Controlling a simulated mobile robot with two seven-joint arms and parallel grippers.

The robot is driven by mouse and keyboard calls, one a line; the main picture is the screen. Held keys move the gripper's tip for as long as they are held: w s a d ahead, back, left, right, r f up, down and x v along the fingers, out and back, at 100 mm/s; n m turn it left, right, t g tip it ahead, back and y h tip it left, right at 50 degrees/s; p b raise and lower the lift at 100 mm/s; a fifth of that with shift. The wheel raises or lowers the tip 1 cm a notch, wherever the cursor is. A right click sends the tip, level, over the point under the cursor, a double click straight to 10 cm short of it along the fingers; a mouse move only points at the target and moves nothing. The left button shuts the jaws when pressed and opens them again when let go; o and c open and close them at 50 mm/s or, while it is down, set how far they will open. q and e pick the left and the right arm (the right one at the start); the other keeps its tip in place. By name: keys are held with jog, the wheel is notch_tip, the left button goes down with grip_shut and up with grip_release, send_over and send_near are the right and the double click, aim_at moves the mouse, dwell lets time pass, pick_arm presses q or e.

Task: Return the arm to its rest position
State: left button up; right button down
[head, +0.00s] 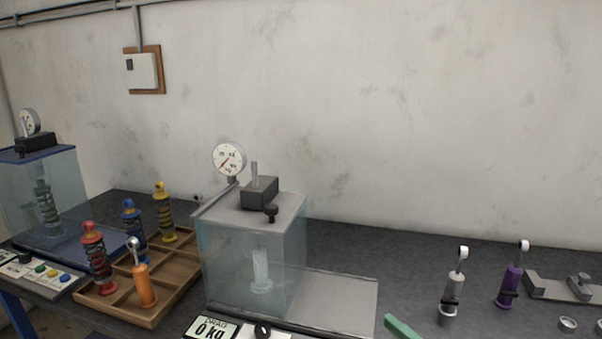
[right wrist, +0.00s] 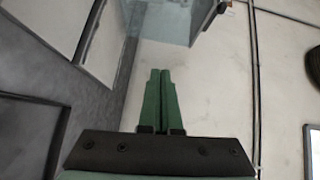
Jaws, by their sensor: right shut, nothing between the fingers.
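My right gripper (head: 392,321) shows as a green tip at the bottom edge of the head view, right of the middle glass-walled machine. In the right wrist view its two green fingers (right wrist: 160,74) are together, with nothing between them. The wrist camera looks past the fingers at a pale surface, with the edge of a glass box at the upper left. The rest of the right arm is hidden below the head view. My left gripper is not in view.
The middle test machine (head: 252,255) has a gauge and a 0 kg display (head: 211,328). A wooden tray (head: 122,311) holds several coloured shock absorbers. A grey (head: 452,292) and a purple shock absorber (head: 510,288) stand at the right. The dark table (head: 400,270) is clear between.

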jog(key=s+a+f+n+g+h, duration=0.2)
jog(key=s+a+f+n+g, duration=0.25)
jog(key=s+f+n, duration=0.4)
jog(key=s+d+f+n+g+h, duration=0.25)
jog(key=s+d+f, duration=0.2)
jog(key=s, duration=0.45)
jog(key=s+d+f+n+g+h, duration=0.25)
jog(key=s+f+g+h, duration=0.2)
jog(key=s, duration=0.35)
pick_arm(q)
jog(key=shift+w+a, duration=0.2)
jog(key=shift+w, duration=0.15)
pick_arm(e)
jog(key=w+a+f+t+y, duration=0.2)
jog(key=f+t, duration=0.3)
jog(key=f, duration=0.6)
jog(key=shift+w+a+f+t+y, duration=0.25)
jog(key=shift+w+a+t+y, duration=0.15)
jog(key=shift+w+a, duration=0.3)
